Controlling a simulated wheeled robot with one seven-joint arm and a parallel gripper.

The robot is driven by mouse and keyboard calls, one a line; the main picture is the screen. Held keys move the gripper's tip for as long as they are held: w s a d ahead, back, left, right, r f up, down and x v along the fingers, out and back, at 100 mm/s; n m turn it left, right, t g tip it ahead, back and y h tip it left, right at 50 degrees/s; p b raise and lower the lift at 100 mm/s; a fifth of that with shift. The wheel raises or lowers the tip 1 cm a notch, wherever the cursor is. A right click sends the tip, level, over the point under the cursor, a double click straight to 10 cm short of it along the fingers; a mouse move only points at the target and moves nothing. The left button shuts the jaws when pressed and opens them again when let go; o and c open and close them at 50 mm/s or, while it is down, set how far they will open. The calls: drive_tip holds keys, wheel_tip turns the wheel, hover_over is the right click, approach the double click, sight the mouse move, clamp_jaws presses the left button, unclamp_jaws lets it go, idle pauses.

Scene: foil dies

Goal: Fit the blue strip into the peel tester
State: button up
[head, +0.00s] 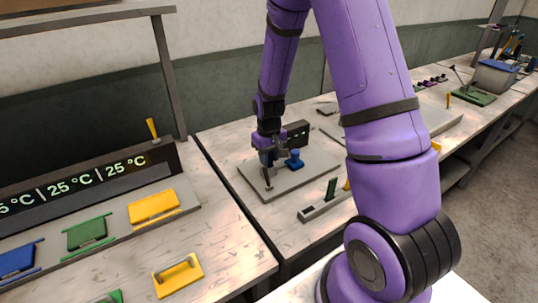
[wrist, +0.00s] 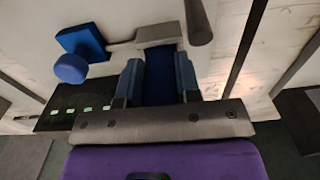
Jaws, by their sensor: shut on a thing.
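My gripper (wrist: 158,82) is shut on the dark blue strip (wrist: 159,75), which lies between its two blue-grey fingers. In the wrist view, the strip's far end is close to a grey block (wrist: 158,34); I cannot tell whether it is seated there. A blue square piece with a round knob (wrist: 72,68) is to the left. In the head view, my gripper (head: 266,157) is low over the grey base plate of the peel tester (head: 300,180), left of the blue knob piece (head: 294,160) and in front of a dark box (head: 298,133). The strip is not clear there.
A grey holder (head: 318,210) with green and yellow upright strips stands in front of the tester. The left bench carries a temperature display (head: 80,182), coloured plates and a yellow handled block (head: 178,275). A grey post (wrist: 198,22) stands close beyond the fingers.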

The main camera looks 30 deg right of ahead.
drive_tip(key=o, duration=1)
drive_tip(key=shift+o, duration=0.2)
drive_tip(key=shift+r, duration=0.1)
wheel_tip(320, 180, up, 11)
drive_tip(key=shift+f, duration=0.2)
drive_tip(key=s+a+r+t, duration=0.1)
drive_tip(key=s+a+r, duration=0.1)
drive_tip(key=s+r, duration=0.45)
drive_tip(key=s+a+r+t, duration=0.1)
drive_tip(key=s+a+r, duration=0.15)
drive_tip(key=r, duration=0.65)
drive_tip(key=s+a+r+t, duration=0.1)
drive_tip(key=s+r, duration=0.2)
drive_tip(key=s, duration=0.5)
drive_tip(key=s+a+r+t, duration=0.1)
drive_tip(key=s+r, duration=0.3)
drive_tip(key=s, duration=0.4)
drive_tip(key=shift+s+a+t, duration=0.2)
drive_tip(key=shift+a+t, duration=0.05)
drive_tip(key=shift+t, duration=0.35)
